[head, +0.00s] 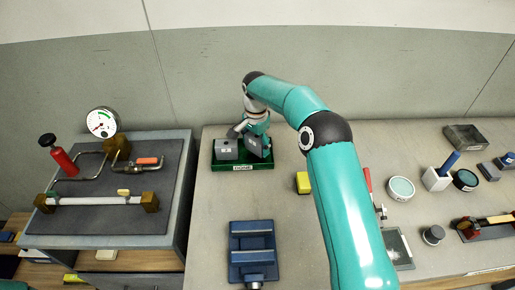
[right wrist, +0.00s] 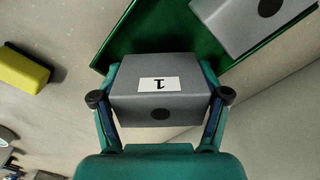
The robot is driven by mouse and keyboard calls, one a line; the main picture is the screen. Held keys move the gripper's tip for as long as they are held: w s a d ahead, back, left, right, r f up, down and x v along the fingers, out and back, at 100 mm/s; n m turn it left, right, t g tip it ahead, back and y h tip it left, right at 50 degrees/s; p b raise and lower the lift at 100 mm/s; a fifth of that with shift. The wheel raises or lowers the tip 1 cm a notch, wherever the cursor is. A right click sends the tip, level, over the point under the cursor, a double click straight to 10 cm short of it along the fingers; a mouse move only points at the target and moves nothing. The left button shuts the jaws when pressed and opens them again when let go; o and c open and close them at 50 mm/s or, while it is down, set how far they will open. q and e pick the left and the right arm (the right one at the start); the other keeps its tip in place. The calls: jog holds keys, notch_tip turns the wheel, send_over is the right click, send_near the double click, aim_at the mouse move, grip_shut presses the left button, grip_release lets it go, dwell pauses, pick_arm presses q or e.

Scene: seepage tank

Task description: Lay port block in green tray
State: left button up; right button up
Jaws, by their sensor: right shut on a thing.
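The green tray (head: 228,165) sits on the bench's back left part, with a pale label on its front. My right gripper (head: 257,134) is over the tray's right half, shut on a grey port block (head: 259,148). In the right wrist view this block (right wrist: 160,101) sits between both fingers, with a white "1" label and a dark round hole. It looks tilted in the head view; I cannot tell whether it touches the tray. A second grey block (head: 226,149) stands in the tray's left half, apart from my fingers. My left gripper is not in view.
A yellow block (head: 303,183) lies right of the tray. A blue vise-like fixture (head: 252,250) stands in front. A gauge and pipe rig (head: 103,122) is at the left. Jars, a white holder (head: 436,179) and tools fill the right side.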

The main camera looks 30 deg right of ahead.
aim_at(256, 137)
jog(key=shift+f, duration=1.05)
jog(key=shift+f, duration=0.1)
jog(key=o, duration=1)
jog(key=shift+o, duration=0.2)
notch_tip(256, 137, up, 12)
jog(key=shift+r, duration=0.1)
